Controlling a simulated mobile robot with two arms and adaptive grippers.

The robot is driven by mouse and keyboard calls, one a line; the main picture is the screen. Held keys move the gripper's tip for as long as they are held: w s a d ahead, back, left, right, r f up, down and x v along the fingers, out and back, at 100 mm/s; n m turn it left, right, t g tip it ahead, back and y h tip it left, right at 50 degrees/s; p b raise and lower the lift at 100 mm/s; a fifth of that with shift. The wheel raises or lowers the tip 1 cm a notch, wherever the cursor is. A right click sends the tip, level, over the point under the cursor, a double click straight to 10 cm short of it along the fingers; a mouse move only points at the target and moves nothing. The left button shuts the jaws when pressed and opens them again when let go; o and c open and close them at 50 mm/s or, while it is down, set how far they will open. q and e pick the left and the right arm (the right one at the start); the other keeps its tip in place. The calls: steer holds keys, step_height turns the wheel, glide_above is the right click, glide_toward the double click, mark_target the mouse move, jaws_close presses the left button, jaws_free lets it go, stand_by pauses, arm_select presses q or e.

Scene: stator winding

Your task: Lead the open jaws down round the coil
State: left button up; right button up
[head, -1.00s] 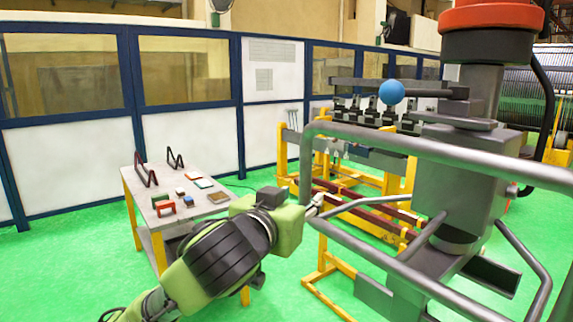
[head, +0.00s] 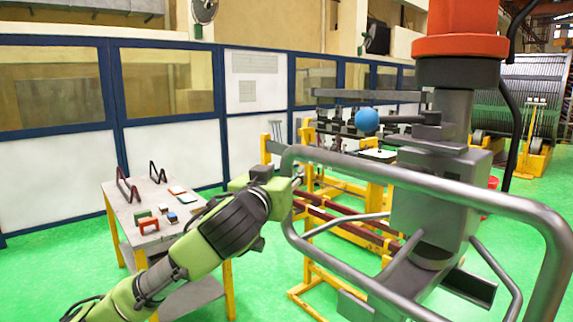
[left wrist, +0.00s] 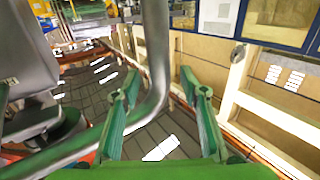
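My left gripper (head: 298,182) is beside the large grey tube frame (head: 420,178) in the head view; its fingertips are mostly hidden there. In the left wrist view its two green fingers (left wrist: 160,82) stand apart, with nothing clamped between them. A bent grey tube (left wrist: 156,60) crosses the picture by the left finger; I cannot tell how far it is from the finger. Long dark red bars (head: 345,228) lie on a yellow stand (head: 312,275) behind the tube frame. I cannot tell for sure which part is the coil. My right gripper is not in view.
A grey table (head: 130,212) with small blocks and two dark triangular frames stands at the left. A grey column machine (head: 432,205) with a red top fills the right. A blue ball (head: 367,120) is near it. Green floor (head: 55,265) is clear at the left.

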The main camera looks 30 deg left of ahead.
arm_select(q)
steer(key=shift+x, duration=1.35)
jaws_close()
